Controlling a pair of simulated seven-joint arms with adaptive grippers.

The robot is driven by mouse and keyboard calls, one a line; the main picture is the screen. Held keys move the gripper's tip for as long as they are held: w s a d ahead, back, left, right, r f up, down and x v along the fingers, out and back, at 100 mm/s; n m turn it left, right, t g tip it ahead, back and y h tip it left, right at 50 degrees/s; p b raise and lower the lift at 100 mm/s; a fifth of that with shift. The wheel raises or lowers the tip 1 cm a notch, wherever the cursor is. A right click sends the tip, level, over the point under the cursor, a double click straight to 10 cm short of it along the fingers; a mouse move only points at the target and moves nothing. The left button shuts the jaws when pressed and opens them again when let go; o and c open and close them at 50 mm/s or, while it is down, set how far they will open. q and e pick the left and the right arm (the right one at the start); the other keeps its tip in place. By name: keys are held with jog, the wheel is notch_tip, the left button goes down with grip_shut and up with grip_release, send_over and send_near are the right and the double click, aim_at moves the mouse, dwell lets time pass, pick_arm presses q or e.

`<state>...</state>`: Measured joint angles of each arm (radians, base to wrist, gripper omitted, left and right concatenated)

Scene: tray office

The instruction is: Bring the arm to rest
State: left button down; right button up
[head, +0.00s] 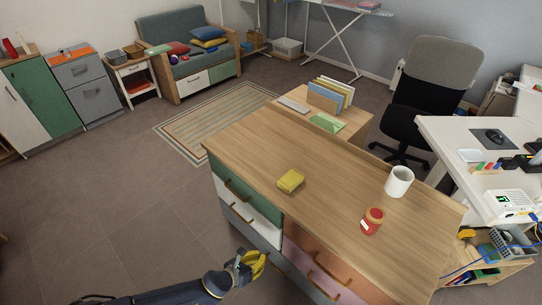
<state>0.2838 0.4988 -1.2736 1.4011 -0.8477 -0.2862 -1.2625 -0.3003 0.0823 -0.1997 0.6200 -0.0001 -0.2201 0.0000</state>
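My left gripper (252,263) is low in the head view, in front of the wooden desk's drawer side and apart from the things on its top. Its end shows yellow; I cannot tell whether its fingers are open or shut. My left arm comes in from the bottom left. My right gripper is not in view. On the desk top (262,150) lie a yellow block-like item (290,181), a white mug (398,182) standing upright, and a red jar (371,221) with a pale label.
The desk's drawer fronts (262,232) with handles are close to my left gripper. A white desk (450,150) and an office chair (425,95) are at right. The floor at left is clear.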

pick_arm(q)
jog(key=w+a+f+n+y, duration=0.45)
jog(key=a+f+n, duration=0.35)
jog(key=a+n, duration=0.5)
jog(key=s+a+f+n+g+y, duration=0.2)
jog(key=s+a+f+n, duration=0.55)
jog(key=n, duration=0.65)
jog(key=s+f+n+g, duration=0.1)
jog(key=s+f+n, duration=0.2)
jog(key=s, duration=1)
jog(key=s+f+n+g+y, duration=0.1)
jog(key=s+f+n, duration=0.3)
jog(key=s, duration=0.9)
jog(key=s+f+n+g, duration=0.3)
jog(key=s+f, duration=0.4)
jog(key=s, duration=0.6)
jog(key=shift+f+n, duration=0.15)
jog(key=shift+n, duration=0.35)
jog(key=shift+d+y, duration=0.1)
jog(key=shift+y, duration=0.15)
